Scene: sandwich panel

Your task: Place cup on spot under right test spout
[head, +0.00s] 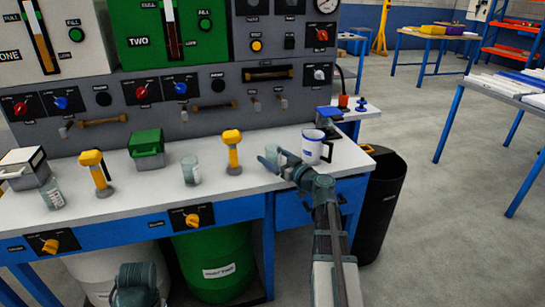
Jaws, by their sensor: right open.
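A white cup (312,149) with a blue rim stands upright near the right end of the white bench top, its dark handle facing right. My right gripper (274,159) is open just left of the cup, over the bench's front part. I cannot tell whether it touches the cup. Small test spouts stick out low on the grey panel, a right-hand one (283,103) and another beside it (255,104). The marked spot below them is not clearly visible. A teal part of my left arm, likely the gripper (137,286), shows at the bottom edge; its jaws cannot be made out.
A yellow-handled tool (232,150), a clear jar (191,170), a green-lidded box (147,146) and another yellow-handled tool (98,172) stand on the bench (130,200). A black bin (381,205) stands at its right end.

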